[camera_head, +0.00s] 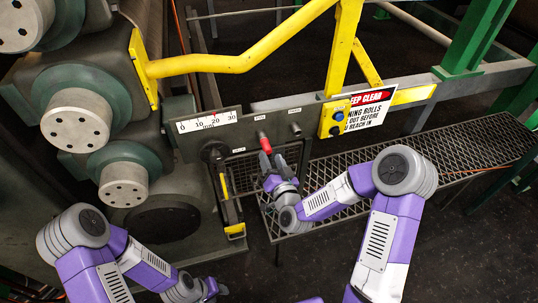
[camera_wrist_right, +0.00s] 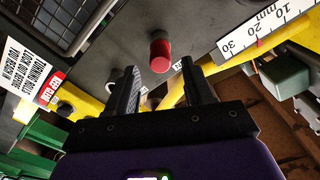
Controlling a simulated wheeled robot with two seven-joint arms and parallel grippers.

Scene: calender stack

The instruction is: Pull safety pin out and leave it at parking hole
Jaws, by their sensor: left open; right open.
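My left gripper (camera_head: 213,288) is open, low in the head view, away from the panel.
A yellow-edged lever (camera_head: 226,190) hangs left of the right gripper. A millimetre scale (camera_head: 208,122) is on the panel's left. A yellow button box (camera_head: 334,117) and warning sign (camera_head: 366,108) are on the right. Mesh grating (camera_head: 400,170) lies behind my right arm.

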